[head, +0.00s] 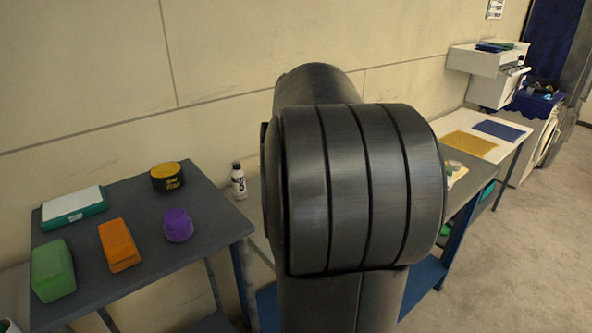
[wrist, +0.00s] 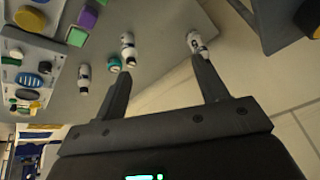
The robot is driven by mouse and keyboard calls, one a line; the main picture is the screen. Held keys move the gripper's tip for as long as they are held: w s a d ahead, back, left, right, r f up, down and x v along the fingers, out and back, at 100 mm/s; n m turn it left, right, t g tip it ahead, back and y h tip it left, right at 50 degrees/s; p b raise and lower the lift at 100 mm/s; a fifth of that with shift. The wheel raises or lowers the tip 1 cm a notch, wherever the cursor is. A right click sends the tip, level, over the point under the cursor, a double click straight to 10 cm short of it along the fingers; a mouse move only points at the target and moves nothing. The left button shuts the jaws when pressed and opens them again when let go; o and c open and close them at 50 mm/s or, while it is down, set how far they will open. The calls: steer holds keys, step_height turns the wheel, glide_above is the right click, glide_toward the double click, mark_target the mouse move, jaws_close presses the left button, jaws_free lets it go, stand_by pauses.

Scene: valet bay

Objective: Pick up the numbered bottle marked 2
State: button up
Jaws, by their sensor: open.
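In the wrist view my gripper (wrist: 160,68) is open, with empty space between its two fingers. A white bottle with a dark mark (wrist: 196,43) lies just beyond the right fingertip. A second white bottle with a dark cap (wrist: 128,48) is just beyond the left fingertip. A third white bottle (wrist: 84,76) stands further left. The marks are too small to read, so I cannot tell which bottle is 2. In the head view a white bottle with a dark label (head: 238,182) stands just left of my arm, which hides my gripper and much of the bench.
A teal-capped item (wrist: 115,63) sits close to the left finger. Open floor (head: 510,250) lies at right.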

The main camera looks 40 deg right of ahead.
steer(key=d+f+m, duration=0.1)
steer(key=d+f, duration=0.4)
steer(key=d, duration=0.6)
steer(key=w+d+f+m+g+h, duration=0.1)
steer(key=d+f, duration=0.5)
steer(key=d, duration=0.5)
steer(key=w+d+f+m+g+h, duration=0.1)
steer(key=d+f, duration=0.5)
steer(key=d, duration=0.6)
steer(key=shift+w+d+f+m, duration=0.1)
steer(key=shift+w+f+m, duration=0.15)
steer(key=shift+m, duration=0.25)
steer(key=x, duration=0.5)
steer(key=shift+f, duration=0.1)
steer(key=shift+a, duration=0.25)
steer(key=c, duration=1.2)
steer(key=shift+o, duration=0.2)
